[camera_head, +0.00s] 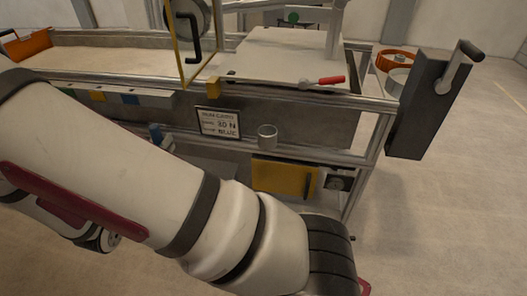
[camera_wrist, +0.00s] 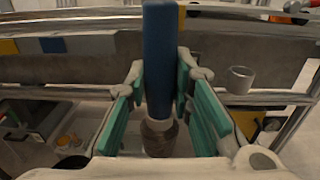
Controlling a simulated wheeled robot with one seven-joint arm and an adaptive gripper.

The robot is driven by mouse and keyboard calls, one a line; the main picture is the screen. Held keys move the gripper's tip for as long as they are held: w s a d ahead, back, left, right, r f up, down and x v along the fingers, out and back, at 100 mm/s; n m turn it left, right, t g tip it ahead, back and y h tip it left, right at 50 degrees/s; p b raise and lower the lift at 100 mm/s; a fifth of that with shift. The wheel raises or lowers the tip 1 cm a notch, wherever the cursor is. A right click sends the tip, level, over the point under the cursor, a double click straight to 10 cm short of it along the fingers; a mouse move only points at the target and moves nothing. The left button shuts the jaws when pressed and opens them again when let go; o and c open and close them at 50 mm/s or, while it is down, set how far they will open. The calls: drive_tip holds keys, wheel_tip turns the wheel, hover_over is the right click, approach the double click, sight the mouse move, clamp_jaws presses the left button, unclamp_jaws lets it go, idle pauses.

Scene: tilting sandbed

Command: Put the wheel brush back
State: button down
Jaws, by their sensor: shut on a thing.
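The wheel brush (camera_wrist: 160,55) has a blue handle that stands upright between the green-padded fingers of my gripper (camera_wrist: 162,95) in the wrist view. My gripper is shut on the handle. Below the fingers a dark brownish lower end of the brush shows, partly hidden. In the head view a short blue tip (camera_head: 155,133), apparently the brush handle, shows just above my arm, and my gripper is hidden behind the arm. A small grey cup (camera_head: 267,137) is fixed on the front rail; it also shows to the right of my gripper in the wrist view (camera_wrist: 239,80).
The sandbed's metal rail (camera_head: 345,150) runs along the front. A sign (camera_head: 218,123) hangs left of the cup. A yellow panel (camera_head: 285,179) is below it. A dark box with a crank (camera_head: 420,105) juts out at the right end. A tray (camera_wrist: 40,130) lies low at left.

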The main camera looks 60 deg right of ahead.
drive_tip(key=s+d+r+m+g, duration=0.1)
drive_tip(key=s+d+m+g, duration=0.3)
drive_tip(key=d, duration=0.7)
drive_tip(key=s+d+r+m+g, duration=0.1)
drive_tip(key=s+d+m+g, duration=0.3)
drive_tip(key=d, duration=0.6)
drive_tip(key=s+d+r+m+g, duration=0.1)
drive_tip(key=s+d+g, duration=0.2)
drive_tip(key=d+g, duration=0.55)
drive_tip(key=f, duration=0.3)
drive_tip(key=d+f+t+b, duration=0.1)
drive_tip(key=f, duration=0.2)
drive_tip(key=d+f+t+b, duration=0.1)
drive_tip(key=f, duration=0.3)
drive_tip(key=shift+w+d, duration=0.15)
drive_tip(key=shift+w, duration=0.05)
drive_tip(key=c, duration=1.4)
unclamp_jaws()
drive_tip(key=shift+f, duration=0.1)
